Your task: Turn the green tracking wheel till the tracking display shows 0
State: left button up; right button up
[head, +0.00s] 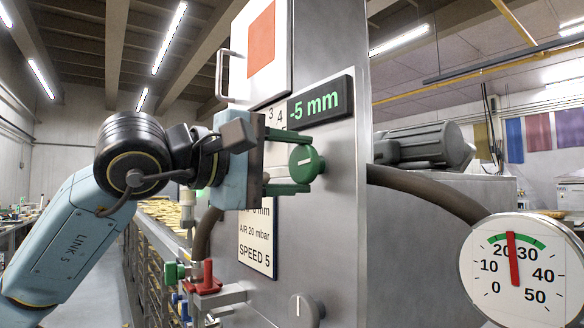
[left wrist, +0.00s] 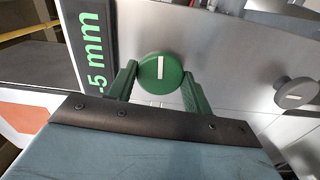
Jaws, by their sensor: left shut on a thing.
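The green tracking wheel (head: 306,165) sits on the front of the grey metal cabinet, with a white mark across its face. It also shows in the left wrist view (left wrist: 160,73), between my fingers. The tracking display (head: 319,103) above the wheel reads -5 mm in green on black; its end also shows in the left wrist view (left wrist: 97,45). My left gripper (head: 290,162) is shut on the wheel, with one green finger above it and one below. My right gripper is not in view.
A grey knob (head: 303,309) is lower on the cabinet. A sign (head: 258,235) reads AIR 20 mbar, SPEED 5. A round gauge (head: 521,271) with a red needle is at the right. A red valve handle (head: 207,280) is below my left arm.

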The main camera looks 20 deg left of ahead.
pick_arm(q)
jog(key=shift+m, duration=0.6)
jog(key=o, duration=1)
jog(key=b+v, duration=0.2)
jog(key=v, duration=1.1)
jog(key=shift+s+a+b, duration=0.1)
jog(key=shift+s+b, duration=0.05)
jog(key=shift+b, duration=0.15)
